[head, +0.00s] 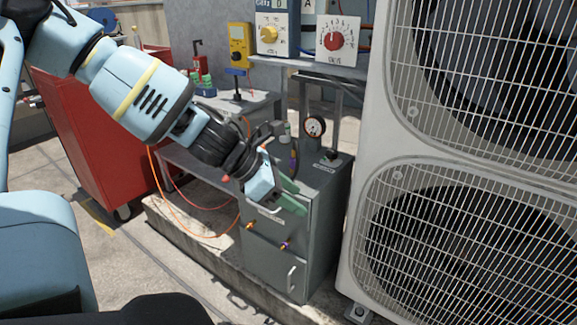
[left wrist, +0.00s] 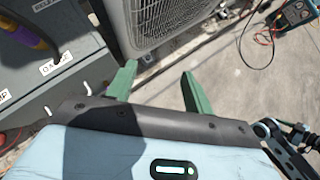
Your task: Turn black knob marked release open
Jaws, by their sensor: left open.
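A small black knob (head: 330,154) stands on top of the grey cabinet (head: 325,205), at its right rear in the head view. A small plate lies beside it; its lettering is too small to read, so I cannot confirm the release marking. My left gripper (head: 289,196) is at the cabinet's top front edge, left of and nearer than this knob. Its green fingers are apart and empty, as the left wrist view (left wrist: 157,86) also shows. The gripper hides part of the cabinet top. My right gripper is not in view.
A pressure gauge (head: 315,127) stands behind the knob. A large condenser unit (head: 375,165) rises close to the cabinet's right. A purple-and-yellow fitting (left wrist: 32,32) stands beside white labels in the left wrist view. An orange hose (head: 190,235) loops left of the cabinet, near a red tool cart (head: 95,145).

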